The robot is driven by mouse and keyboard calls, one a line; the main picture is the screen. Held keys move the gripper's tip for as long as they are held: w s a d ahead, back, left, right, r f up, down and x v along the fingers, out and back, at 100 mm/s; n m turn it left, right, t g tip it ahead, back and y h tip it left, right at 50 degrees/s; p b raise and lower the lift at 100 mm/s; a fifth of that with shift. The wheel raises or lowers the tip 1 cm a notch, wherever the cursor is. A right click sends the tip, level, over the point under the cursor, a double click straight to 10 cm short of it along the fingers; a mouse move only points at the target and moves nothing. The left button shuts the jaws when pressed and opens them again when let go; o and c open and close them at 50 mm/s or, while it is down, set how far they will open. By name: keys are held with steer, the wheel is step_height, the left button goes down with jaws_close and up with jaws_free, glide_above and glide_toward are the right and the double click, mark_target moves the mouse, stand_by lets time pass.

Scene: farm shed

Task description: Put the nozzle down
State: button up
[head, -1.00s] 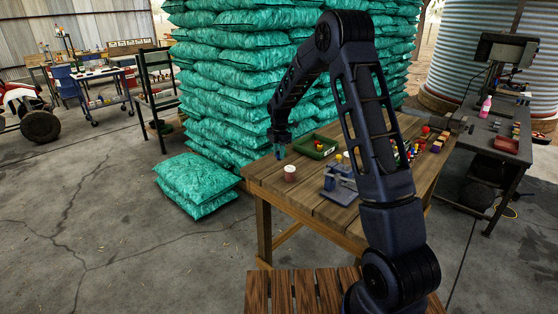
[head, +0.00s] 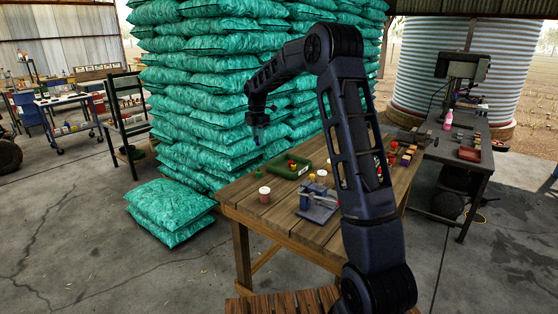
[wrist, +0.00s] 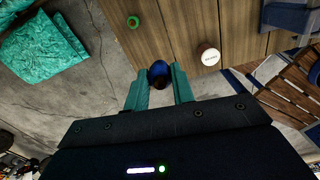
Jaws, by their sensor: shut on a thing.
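My gripper (wrist: 159,90) is shut on a dark blue, round-ended nozzle (wrist: 158,72), which shows between its two teal fingers in the wrist view. In the head view my gripper (head: 257,136) points down, raised above the far left part of the wooden workbench (head: 250,212). Its fingertips appear clear of the bench top. The nozzle's far end and full shape are hidden in the wrist view, and it is too small to make out clearly in the head view.
A white-lidded jar (head: 265,194) stands near the bench's left edge. Behind it is a green tray (head: 289,171) with small items; a blue-grey device (head: 318,205) stands to the right. A green ring (wrist: 133,22) lies on the wood. Teal sacks (head: 200,95) rise behind the bench.

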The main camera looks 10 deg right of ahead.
steer(key=m, duration=0.2)
glide_above(285, 169)
steer(key=f, duration=1.9)
steer(key=shift+s+f, duration=0.25)
steer(key=shift+f, duration=0.1)
steer(key=shift+f, duration=0.15)
steer(key=o, duration=1)
steer(key=shift+c, duration=0.2)
